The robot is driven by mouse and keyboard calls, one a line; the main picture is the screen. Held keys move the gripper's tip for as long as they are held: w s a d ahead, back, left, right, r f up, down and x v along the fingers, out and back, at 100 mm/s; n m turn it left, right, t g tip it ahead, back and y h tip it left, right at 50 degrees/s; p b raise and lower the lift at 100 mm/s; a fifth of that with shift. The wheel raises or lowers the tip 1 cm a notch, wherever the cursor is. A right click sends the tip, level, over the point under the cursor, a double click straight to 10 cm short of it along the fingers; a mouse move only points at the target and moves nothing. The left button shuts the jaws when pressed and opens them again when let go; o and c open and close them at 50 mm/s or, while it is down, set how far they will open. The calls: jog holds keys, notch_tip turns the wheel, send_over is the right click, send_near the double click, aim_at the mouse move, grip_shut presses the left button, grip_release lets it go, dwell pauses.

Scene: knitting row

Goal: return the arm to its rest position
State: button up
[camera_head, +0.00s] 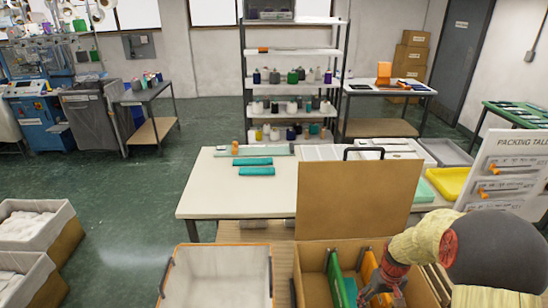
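My arm comes in from the lower right, with a pale yellow section and a large dark rounded part. It bends down to my gripper (378,294), which is reddish and grey and sits over the right part of an open cardboard box (313,262). Its fingertips are small and partly cut off by the bottom edge, so I cannot tell whether they are open or shut, or whether they touch anything. In the box stand a green panel (336,278) and an orange panel (369,268), close to the gripper's left side.
A raised brown board (358,200) stands behind the box. A pale orange-rimmed bin (216,280) is to its left. Behind is a white table (207,190) with teal pieces (254,162) and a yellow tray (450,183). A packing board (515,160) stands right, near my arm.

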jog(key=s+a+r+t+b, duration=0.2)
jog(key=s+a+r+b, duration=0.3)
jog(key=s+r, duration=0.5)
jog(key=s+a+r+t+b, duration=0.3)
jog(key=s+a+r+b, duration=0.2)
jog(key=s+a+r, duration=0.4)
notch_tip(320, 180, up, 3)
jog(key=shift+s+a+r+t, duration=0.15)
jog(key=shift+s+t, duration=0.15)
jog(key=shift+s, duration=0.6)
